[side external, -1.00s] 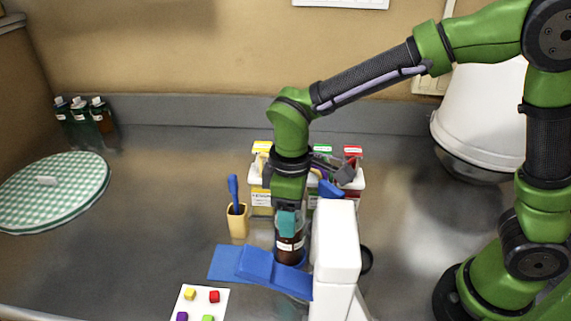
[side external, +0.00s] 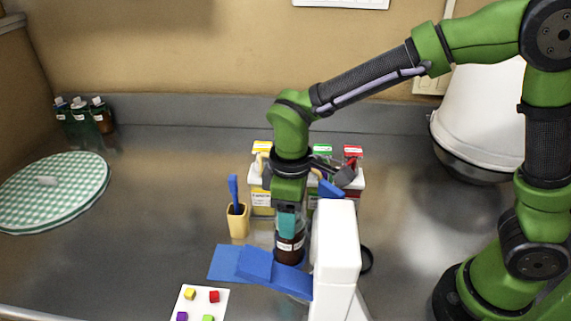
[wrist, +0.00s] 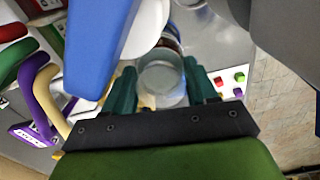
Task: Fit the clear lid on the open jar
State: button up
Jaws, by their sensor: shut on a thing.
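In the side view, a brown jar (side external: 290,250) with a white label stands by the blue pieces on the counter. My gripper (side external: 289,228) points down directly over it, with its teal fingers close to the jar's top. In the wrist view, my gripper (wrist: 164,84) is shut on the round clear lid (wrist: 161,82), with one finger on each side. A brownish edge shows just past the lid. The jar's mouth is mostly hidden, so I cannot tell whether the lid touches it.
A white upright device (side external: 336,245) stands close on the right. A yellow cup (side external: 238,222) with a blue tool is on the left. Labelled boxes (side external: 262,200) stand behind. A white card (side external: 199,306) with coloured cubes lies in front.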

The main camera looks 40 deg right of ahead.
jog(key=o, duration=1.4)
jog(key=shift+c, duration=0.2)
jog(key=shift+r, duration=0.1)
jog(key=shift+r, duration=3.9)
grip_shut()
jog(key=shift+f, duration=0.15)
